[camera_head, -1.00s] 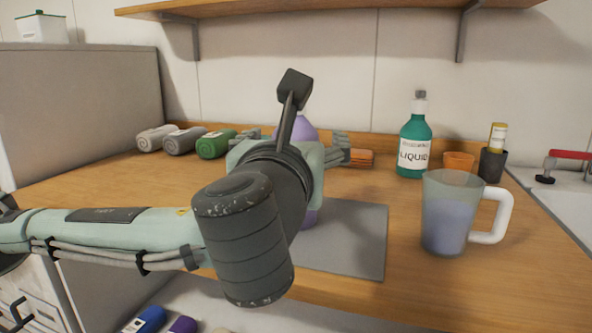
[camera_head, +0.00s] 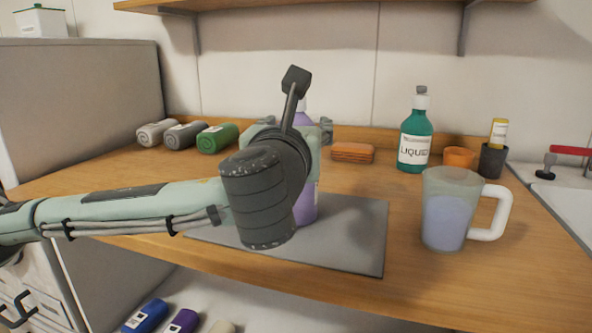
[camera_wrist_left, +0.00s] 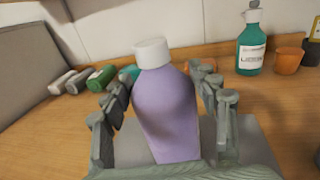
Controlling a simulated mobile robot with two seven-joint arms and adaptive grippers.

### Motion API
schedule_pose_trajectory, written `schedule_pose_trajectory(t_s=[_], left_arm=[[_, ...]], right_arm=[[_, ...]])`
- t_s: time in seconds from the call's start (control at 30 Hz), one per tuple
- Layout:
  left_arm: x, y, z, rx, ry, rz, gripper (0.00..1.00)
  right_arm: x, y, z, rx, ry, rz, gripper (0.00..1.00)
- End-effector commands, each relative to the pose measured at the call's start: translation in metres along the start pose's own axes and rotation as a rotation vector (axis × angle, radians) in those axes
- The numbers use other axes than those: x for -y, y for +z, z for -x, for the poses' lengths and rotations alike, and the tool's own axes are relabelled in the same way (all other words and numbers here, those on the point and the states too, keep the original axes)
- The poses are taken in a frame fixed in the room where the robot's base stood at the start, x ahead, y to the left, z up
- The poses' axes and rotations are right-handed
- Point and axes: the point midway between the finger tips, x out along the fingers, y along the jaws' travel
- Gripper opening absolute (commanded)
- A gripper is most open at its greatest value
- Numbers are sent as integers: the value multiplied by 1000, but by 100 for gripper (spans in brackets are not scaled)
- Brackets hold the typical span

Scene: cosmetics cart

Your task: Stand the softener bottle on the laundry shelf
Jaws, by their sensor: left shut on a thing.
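The softener bottle (camera_head: 305,205) is lavender with a white cap. It stands upright on the grey mat (camera_head: 350,245), and my arm covers much of it in the head view. In the left wrist view the bottle (camera_wrist_left: 167,105) is between the fingers, its cap above them. My left gripper (camera_head: 297,124) is shut on the bottle, fingers at both sides. The wooden shelf (camera_head: 330,4) runs along the wall at the top of the head view; its upper surface is hidden. My right gripper is not in view.
An orange stack (camera_head: 352,153), a green liquid bottle (camera_head: 414,140), an orange cup (camera_head: 459,158) and a dark cup (camera_head: 492,162) stand behind. A measuring jug (camera_head: 446,215) stands right of the mat.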

Motion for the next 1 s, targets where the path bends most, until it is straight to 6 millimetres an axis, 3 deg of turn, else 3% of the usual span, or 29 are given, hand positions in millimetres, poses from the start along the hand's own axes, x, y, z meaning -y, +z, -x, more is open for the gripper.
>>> schedule_pose_trajectory(t_s=[0.03, 0.33, 0.67, 0.93, 1.0], left_arm=[[0, 0, 0, 0, 0, 0, 35], [0, 2, 0, 3, 1, 1, 0], [0, 6, 0, 5, 1, 2, 0], [0, 46, 0, 7, 0, 3, 0], [-16, 52, 5, 6, 4, 2, 0]], right_arm=[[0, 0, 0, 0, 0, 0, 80], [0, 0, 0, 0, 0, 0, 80], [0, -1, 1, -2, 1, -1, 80], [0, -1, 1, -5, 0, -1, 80], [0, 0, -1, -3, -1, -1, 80]])
